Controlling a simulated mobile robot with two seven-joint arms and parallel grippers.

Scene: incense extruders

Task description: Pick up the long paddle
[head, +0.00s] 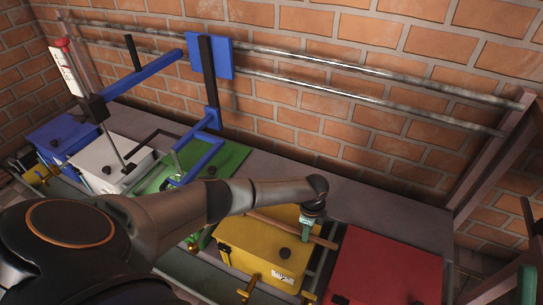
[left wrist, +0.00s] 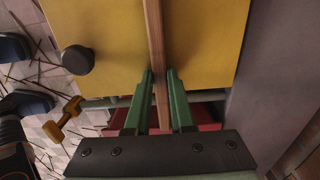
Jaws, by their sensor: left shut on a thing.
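The long paddle is a thin wooden bar (head: 275,224) lying across the top of the yellow box (head: 240,240). In the left wrist view the paddle (left wrist: 154,35) runs over the yellow lid and passes between the two green fingers. My left gripper (head: 311,222) is over the right part of the yellow box, shut on the paddle near its right end. In the left wrist view the left gripper (left wrist: 162,90) has a finger on each side of the bar.
A red box (head: 385,270) stands to the right; green (head: 225,160), white (head: 115,155) and blue (head: 65,135) boxes stand to the left. A blue frame (head: 145,75) rises above them. Metal rails (head: 330,85) run along the brick wall. The grey surface behind the boxes is mostly clear.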

